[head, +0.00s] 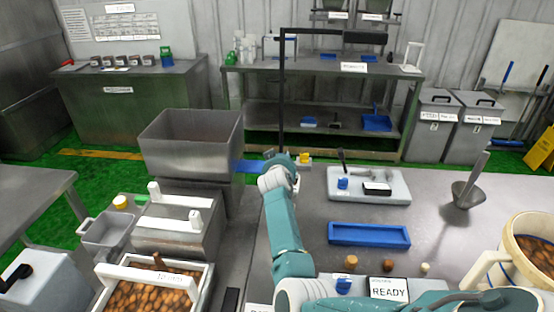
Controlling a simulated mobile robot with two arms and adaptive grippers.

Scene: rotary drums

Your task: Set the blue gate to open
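A flat blue piece (248,166), which looks like the blue gate, sticks out at the right side of the grey metal hopper (190,145). Its far end is partly hidden behind my wrist. A teal arm of mine comes in from the lower right, bends near the bottom middle and reaches up to this piece. Its gripper, my right one (269,155), shows only as a small dark bit beyond the wrist, close to the blue piece. I cannot tell whether they touch or whether its fingers are open. My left gripper is not in view.
A steel table on the right holds a blue tray (369,234), a white tray (368,187), a scoop (468,190), a bucket (526,240) and a READY sign (388,288). A yellow knob (305,157) is near my wrist. A crate of brown pieces (150,295) stands lower left.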

